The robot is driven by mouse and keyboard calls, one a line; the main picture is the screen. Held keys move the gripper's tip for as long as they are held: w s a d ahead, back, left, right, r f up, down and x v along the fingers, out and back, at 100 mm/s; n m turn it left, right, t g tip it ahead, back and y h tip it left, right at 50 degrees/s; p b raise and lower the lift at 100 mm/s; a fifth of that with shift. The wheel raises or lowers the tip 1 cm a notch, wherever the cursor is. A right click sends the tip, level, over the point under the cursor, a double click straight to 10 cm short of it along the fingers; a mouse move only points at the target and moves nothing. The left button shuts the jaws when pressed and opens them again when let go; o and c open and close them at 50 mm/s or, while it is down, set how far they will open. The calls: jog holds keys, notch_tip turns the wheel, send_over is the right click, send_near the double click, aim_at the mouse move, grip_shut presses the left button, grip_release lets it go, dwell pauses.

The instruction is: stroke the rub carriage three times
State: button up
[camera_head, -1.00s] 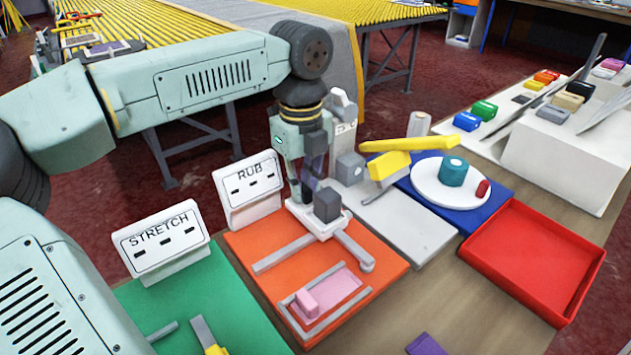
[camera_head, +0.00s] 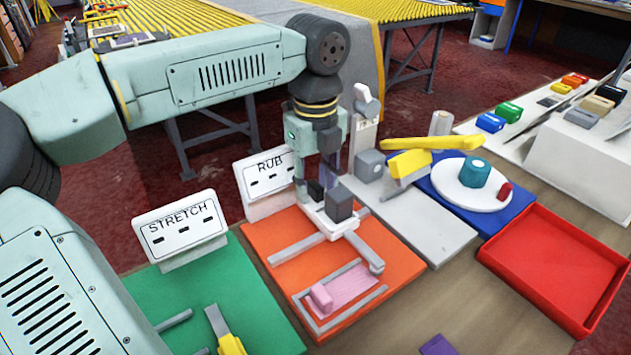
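The rub carriage (camera_head: 324,221) is a white block with a dark grey block (camera_head: 339,204) on top. It sits at the far end of two grey rails (camera_head: 364,252) on the orange board (camera_head: 390,276), in front of the RUB sign (camera_head: 268,182). My gripper (camera_head: 317,186) points down at the carriage's far left side, behind the grey block. Its fingers look spread, with a small black part low between them. I cannot tell whether they touch or hold it. A pink piece (camera_head: 346,289) lies in a grey frame at the board's near end.
Left is a green board with the STRETCH sign (camera_head: 181,230) and a yellow-handled tool (camera_head: 227,331). Right are a grey plate (camera_head: 430,232), a yellow-handled tool (camera_head: 410,160), a white round plate (camera_head: 461,199) and a red tray (camera_head: 552,265).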

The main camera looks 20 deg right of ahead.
notch_tip(320, 180, up, 12)
dwell(0.5)
